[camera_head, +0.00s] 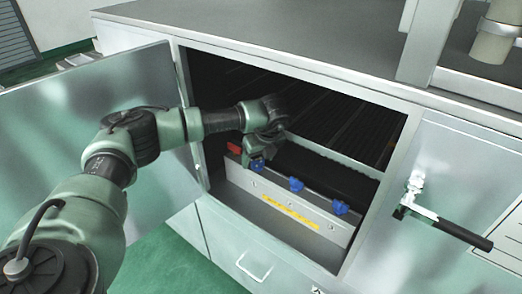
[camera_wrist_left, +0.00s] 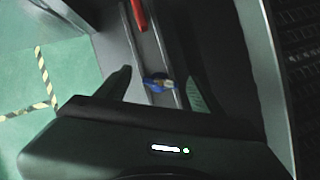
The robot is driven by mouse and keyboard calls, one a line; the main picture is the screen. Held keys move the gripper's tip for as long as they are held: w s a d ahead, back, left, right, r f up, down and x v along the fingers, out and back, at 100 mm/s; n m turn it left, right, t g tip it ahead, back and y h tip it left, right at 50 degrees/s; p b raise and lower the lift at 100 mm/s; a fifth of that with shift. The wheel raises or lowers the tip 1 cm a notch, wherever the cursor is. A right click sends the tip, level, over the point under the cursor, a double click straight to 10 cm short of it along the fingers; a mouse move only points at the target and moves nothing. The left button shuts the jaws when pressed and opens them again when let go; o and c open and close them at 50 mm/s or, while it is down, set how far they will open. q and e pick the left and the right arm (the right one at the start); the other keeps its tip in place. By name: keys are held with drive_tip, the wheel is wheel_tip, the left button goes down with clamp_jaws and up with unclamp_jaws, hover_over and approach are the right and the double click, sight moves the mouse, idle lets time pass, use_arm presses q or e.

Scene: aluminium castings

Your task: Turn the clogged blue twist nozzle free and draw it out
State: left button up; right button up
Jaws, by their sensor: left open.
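Three blue twist nozzles sit in a row on a grey metal bar inside the open cabinet: the left one (camera_head: 257,167), the middle one (camera_head: 296,184) and the right one (camera_head: 340,207). My left gripper (camera_head: 259,158) is at the left nozzle and partly hides it. In the left wrist view my left gripper (camera_wrist_left: 155,85) is open, with a finger on each side of this blue nozzle (camera_wrist_left: 156,84). A tan-brown patch shows on the nozzle. I cannot tell whether a finger touches it. My right gripper is not in view.
A red part (camera_head: 233,148) sits left of the nozzles and also shows in the wrist view (camera_wrist_left: 139,14). A yellow label (camera_head: 290,212) runs along the bar. The cabinet door (camera_head: 90,120) stands open at left. A black-handled latch (camera_head: 450,228) sticks out at right.

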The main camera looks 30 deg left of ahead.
use_arm(q)
drive_tip(key=shift+w+a+f, duration=0.15)
drive_tip(key=shift+f, duration=0.5)
drive_tip(key=c, duration=1.4)
drive_tip(key=shift+f+n+g+b, duration=0.1)
drive_tip(key=shift+n+g+b, duration=0.5)
drive_tip(key=shift+n, duration=0.5)
drive_tip(key=shift+c, duration=0.2)
drive_tip(key=shift+n+g+b, duration=0.3)
drive_tip(key=shift+n+b, duration=0.1)
drive_tip(key=shift+n, duration=0.6)
drive_tip(key=shift+n+y, duration=0.3)
drive_tip(key=shift+n, duration=0.2)
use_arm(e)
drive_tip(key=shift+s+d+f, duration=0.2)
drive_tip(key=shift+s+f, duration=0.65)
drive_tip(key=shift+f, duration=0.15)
use_arm(q)
drive_tip(key=shift+r, duration=0.25)
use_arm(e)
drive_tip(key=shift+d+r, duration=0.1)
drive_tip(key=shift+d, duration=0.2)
